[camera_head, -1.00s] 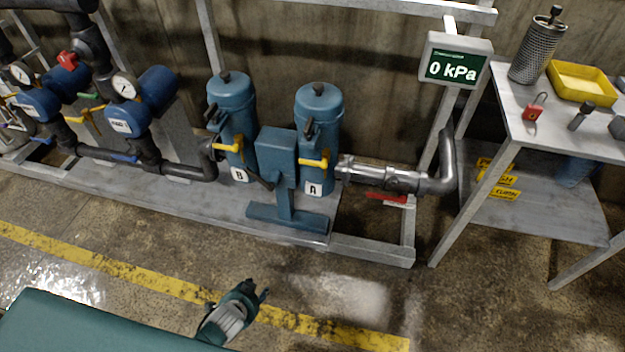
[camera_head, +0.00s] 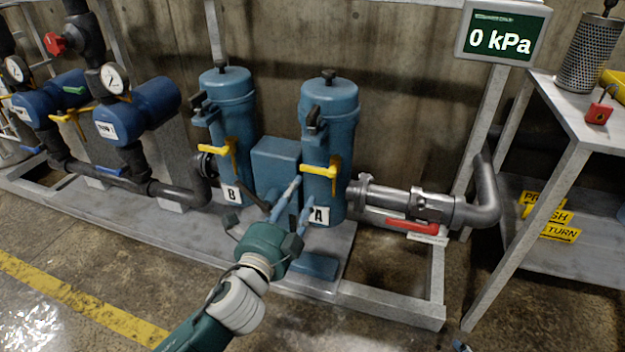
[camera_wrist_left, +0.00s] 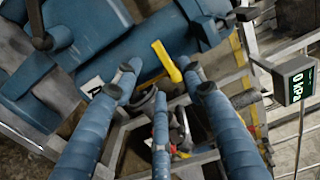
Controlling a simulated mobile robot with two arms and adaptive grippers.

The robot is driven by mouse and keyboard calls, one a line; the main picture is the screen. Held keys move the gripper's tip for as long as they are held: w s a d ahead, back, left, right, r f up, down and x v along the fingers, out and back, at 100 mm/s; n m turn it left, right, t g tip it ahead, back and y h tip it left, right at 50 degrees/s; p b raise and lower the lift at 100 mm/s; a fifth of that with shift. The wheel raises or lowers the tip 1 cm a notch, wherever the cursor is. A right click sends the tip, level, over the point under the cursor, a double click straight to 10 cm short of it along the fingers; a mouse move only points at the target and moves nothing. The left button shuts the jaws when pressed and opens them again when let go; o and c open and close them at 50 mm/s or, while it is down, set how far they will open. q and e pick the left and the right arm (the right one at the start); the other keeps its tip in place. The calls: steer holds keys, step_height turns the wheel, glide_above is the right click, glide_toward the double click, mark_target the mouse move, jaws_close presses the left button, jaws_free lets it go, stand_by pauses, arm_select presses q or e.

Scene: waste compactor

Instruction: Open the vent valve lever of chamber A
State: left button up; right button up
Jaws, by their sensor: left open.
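Chamber A (camera_head: 328,110) is a blue upright cylinder with a white "A" label (camera_head: 319,216). Its yellow lever (camera_head: 322,171) sits on the front, its long arm pointing left and roughly level. My left gripper (camera_head: 301,193) is open and empty, its blue fingers spread just below and in front of this lever. In the left wrist view the yellow lever (camera_wrist_left: 166,61) shows beyond and between the fingertips (camera_wrist_left: 160,72); no contact is clear. A small bluish tip at the bottom edge of the head view may be my right gripper (camera_head: 461,346).
Chamber B (camera_head: 230,105) stands left with its own yellow lever (camera_head: 228,150). A blue box (camera_head: 276,165) stands between the chambers. A pipe with a red handle (camera_head: 412,226) runs right. The display (camera_head: 500,38) reads 0 kPa. A metal table (camera_head: 560,110) stands right.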

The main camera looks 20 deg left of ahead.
mark_target(310, 172)
arm_select(q)
steer(key=w+b, duration=0.1)
steer(key=w, duration=0.8)
steer(key=shift+w+d, duration=0.15)
steer(key=shift+w, duration=0.45)
jaws_close()
arm_select(e)
steer(key=w+a+r+t+y, duration=0.1)
steer(key=w+a+r+t, duration=0.1)
steer(key=w+r+t, duration=0.2)
step_height(310, 172, up, 3)
steer(key=shift+w+a+f, duration=0.1)
steer(key=shift+w+a, duration=0.1)
steer(key=shift+w, duration=0.65)
